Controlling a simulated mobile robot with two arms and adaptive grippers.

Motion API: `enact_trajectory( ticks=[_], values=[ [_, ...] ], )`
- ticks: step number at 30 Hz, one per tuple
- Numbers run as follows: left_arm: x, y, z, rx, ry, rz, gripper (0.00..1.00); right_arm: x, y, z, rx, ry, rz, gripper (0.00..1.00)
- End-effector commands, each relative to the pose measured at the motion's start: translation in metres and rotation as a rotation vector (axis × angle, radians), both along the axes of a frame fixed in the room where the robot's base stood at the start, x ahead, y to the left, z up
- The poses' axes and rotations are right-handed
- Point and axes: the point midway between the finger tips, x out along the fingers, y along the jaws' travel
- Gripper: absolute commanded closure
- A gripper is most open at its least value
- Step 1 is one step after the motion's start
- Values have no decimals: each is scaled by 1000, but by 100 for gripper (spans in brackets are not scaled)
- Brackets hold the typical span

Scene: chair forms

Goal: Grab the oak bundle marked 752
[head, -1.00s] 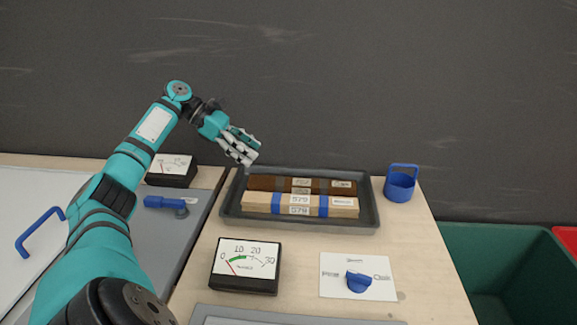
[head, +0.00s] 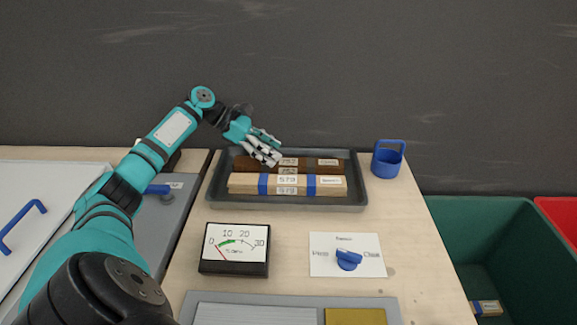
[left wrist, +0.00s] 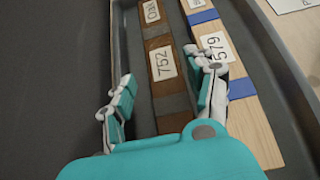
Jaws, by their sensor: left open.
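The dark brown oak bundle (head: 308,168) lies in the dark grey tray (head: 213,192), behind a pale bundle (head: 245,182) with blue bands marked 579. In the left wrist view the brown bundle (left wrist: 160,42) shows a label reading 752 and part of another label that looks like OAK. My left gripper (head: 268,156) is open above the left part of the brown bundle. In the left wrist view its fingers (left wrist: 160,72) stand on either side of the brown bundle, the right one over the pale bundle (left wrist: 235,85). Contact cannot be told. My right gripper is not in view.
A dial meter (head: 235,250) and a card with a blue knob (head: 348,258) lie in front. A green bin (head: 490,240) is at the right, with a pale bundle (head: 486,307) inside.

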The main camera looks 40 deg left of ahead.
Motion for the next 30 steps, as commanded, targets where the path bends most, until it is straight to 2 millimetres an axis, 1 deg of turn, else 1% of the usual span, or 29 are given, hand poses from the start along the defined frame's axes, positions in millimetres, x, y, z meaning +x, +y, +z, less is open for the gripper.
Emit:
enact_trajectory(
  ticks=[4,9,12,18,19,30],
  values=[
    [5,-9,-9,-1,1,-2,44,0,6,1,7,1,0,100],
    [17,-25,-26,-2,1,-2,44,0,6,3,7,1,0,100],
    [22,-31,-32,0,0,-1,44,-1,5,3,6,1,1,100],
    [22,-32,-33,1,1,0,44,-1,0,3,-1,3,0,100],
    [22,-32,-33,1,1,0,46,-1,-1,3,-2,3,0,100],
    [22,-31,-33,1,1,0,94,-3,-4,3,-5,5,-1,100]
  ],
)
